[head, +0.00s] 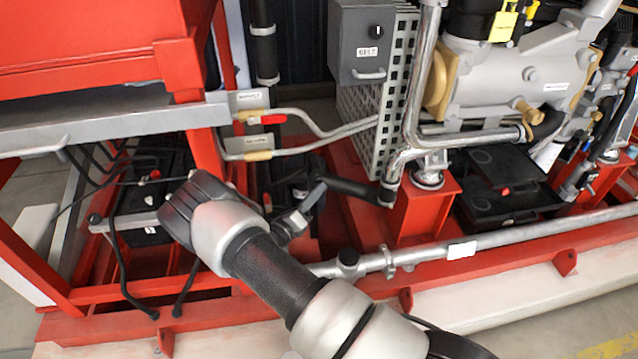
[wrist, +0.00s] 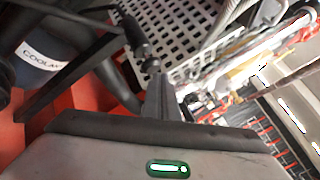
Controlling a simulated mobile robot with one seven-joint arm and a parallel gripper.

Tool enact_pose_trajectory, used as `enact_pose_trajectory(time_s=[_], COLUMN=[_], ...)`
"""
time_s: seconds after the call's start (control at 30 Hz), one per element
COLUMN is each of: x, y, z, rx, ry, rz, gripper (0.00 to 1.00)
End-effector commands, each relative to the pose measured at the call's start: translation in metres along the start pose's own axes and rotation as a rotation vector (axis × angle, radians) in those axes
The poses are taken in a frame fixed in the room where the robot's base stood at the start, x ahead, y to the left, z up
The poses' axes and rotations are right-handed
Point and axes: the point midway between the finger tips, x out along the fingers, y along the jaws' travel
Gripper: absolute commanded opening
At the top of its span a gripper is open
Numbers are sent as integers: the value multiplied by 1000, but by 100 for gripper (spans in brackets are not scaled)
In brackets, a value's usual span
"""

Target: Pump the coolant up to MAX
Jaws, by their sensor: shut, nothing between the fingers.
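My gripper (head: 316,192) is in the middle of the head view, low in front of the red frame, partly hidden by my wrist. In the wrist view its fingers (wrist: 160,98) are together with nothing between them. A dark blue-grey container (wrist: 45,52) with a white label starting "COOLA" is at the upper left of the wrist view. Its level and MAX mark cannot be seen. A dark straight bar (wrist: 75,75) crosses in front of it, with a dark knobbed part (wrist: 140,42) near its upper end, just beyond my fingers. I cannot tell whether they touch or whether this bar is the pump lever.
A perforated grey guard (head: 372,125) stands behind my gripper, with a grey cabinet (head: 361,45) above. A metal pipe (head: 520,233) runs along the red base at right. A black battery (head: 150,190) with cables is at left. Two thin pipes (head: 310,130) cross above.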

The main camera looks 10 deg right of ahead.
Motion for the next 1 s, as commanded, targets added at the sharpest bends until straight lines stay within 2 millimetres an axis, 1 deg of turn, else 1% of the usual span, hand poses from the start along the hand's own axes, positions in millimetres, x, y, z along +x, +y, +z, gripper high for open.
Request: enact_pose_trajectory(time_s=[1.0], x=[9], y=[7], z=[7], rx=[1], ry=[-1], rz=[0], gripper=[0])
